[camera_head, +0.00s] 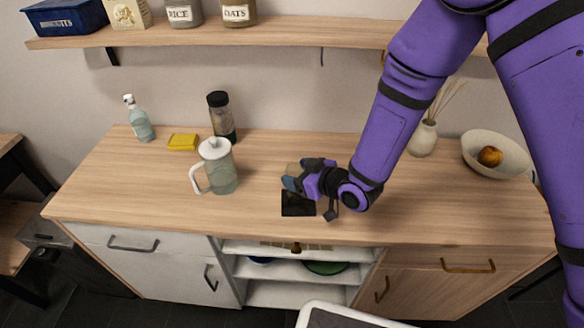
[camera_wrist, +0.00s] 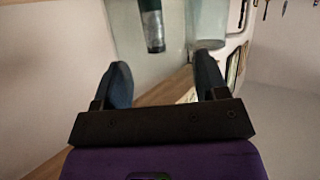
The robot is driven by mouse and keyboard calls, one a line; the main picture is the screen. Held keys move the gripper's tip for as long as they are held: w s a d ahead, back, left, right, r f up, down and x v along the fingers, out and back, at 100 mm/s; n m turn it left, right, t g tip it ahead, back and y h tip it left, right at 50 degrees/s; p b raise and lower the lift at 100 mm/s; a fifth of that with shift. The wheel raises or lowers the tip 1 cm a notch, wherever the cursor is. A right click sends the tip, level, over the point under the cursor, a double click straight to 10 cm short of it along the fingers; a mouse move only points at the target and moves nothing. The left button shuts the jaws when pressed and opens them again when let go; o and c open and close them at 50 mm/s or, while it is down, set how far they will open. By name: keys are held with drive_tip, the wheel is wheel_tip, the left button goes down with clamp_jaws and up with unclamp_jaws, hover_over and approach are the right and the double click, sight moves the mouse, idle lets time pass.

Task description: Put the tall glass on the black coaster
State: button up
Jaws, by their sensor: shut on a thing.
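The black coaster (camera_head: 298,208) is a dark square on the wooden counter, just in front of and partly under my gripper in the head view. My gripper (camera_head: 291,183) reaches in from the right, low over the counter. Its fingers are shut on the tall glass (camera_head: 292,170), which is clear and mostly hidden by the fingers. In the wrist view the see-through glass (camera_wrist: 124,35) shows beyond and between the two fingers (camera_wrist: 163,85). Whether the glass base touches anything cannot be told.
A white-lidded pitcher (camera_head: 218,170) stands left of my gripper. Behind it are a dark-capped bottle (camera_head: 221,118), a yellow sponge (camera_head: 183,142) and a spray bottle (camera_head: 139,120). A reed vase (camera_head: 423,139) and fruit bowl (camera_head: 500,163) stand right. The counter's front left is clear.

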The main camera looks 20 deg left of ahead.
drive_tip(key=shift+f, duration=0.25)
drive_tip(key=shift+f, duration=0.1)
drive_tip(key=o, duration=1.3)
drive_tip(key=shift+s+d+r, duration=0.15)
drive_tip(key=shift+d+r, duration=0.1)
drive_tip(key=shift+d, duration=0.1)
drive_tip(key=v, duration=1.1)
drive_tip(key=shift+s+d, duration=0.1)
drive_tip(key=shift+s, duration=0.05)
